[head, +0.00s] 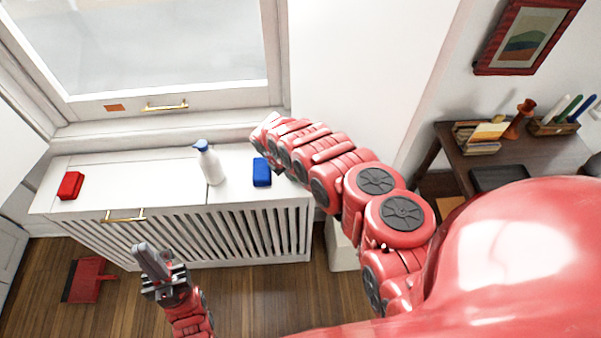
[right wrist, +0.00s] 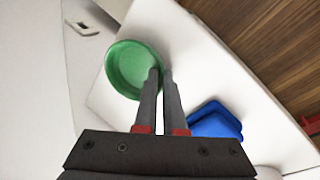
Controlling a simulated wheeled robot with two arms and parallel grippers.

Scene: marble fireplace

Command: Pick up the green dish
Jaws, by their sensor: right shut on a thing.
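The green dish (right wrist: 128,68) is round and shallow and shows in the right wrist view at the tips of my right gripper (right wrist: 161,74). The fingers are shut on its right rim. In the head view the dish does not show, and my right arm hides the gripper at the right end of the white cabinet. My left gripper (head: 152,262) hangs empty in front of the cabinet, its two fingers close together, far from the dish.
On the white cabinet top (head: 120,175) stand a red block (head: 70,185), a white bottle with a blue top (head: 211,165) and a blue block (head: 262,172). A red dustpan (head: 88,280) lies on the floor. A dark desk (head: 470,155) stands at the right.

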